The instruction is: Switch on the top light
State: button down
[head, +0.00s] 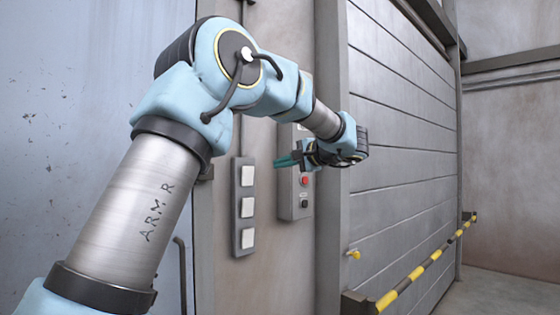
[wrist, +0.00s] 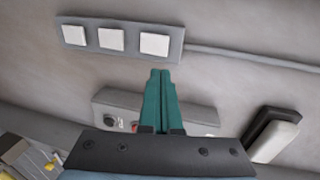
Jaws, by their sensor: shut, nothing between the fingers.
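A grey switch panel (head: 236,210) on the wall carries three white switches in a column. The top switch (head: 247,176) is in plain view, and I cannot tell whether it is on. In the wrist view the panel (wrist: 83,49) lies sideways across the top, with the conduit-end switch (wrist: 154,44), the top one, at right. My gripper (head: 280,161) is shut and empty, to the right of and slightly above the top switch in the head view. In the wrist view its green fingertips (wrist: 160,74) point up towards the panel, apart from it in the picture.
A grey control box (head: 294,205) with a red button (head: 305,181) and a black button (head: 305,204) is on the wall behind my gripper. A conduit (wrist: 245,60) runs from the panel. A slatted shutter (head: 400,140) and a yellow-black bar (head: 430,265) are at right.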

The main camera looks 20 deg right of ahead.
aim_at(251, 167)
jog(key=p+x, duration=0.1)
jog(key=x, duration=0.2)
jog(key=p+x, duration=0.2)
jog(key=x, duration=0.2)
jog(key=r+p+x, duration=0.1)
jog(key=x, duration=0.3)
jog(key=shift+a+r+p, duration=0.1)
jog(key=shift+p, duration=0.3)
jog(key=shift+w+b, duration=0.2)
jog(key=shift+b, duration=0.25)
jog(key=shift+w+a+b, duration=0.2)
jog(key=shift+w+b, duration=0.1)
jog(key=shift+b, duration=0.3)
jog(key=shift+r, duration=0.2)
jog(key=shift+p, duration=0.3)
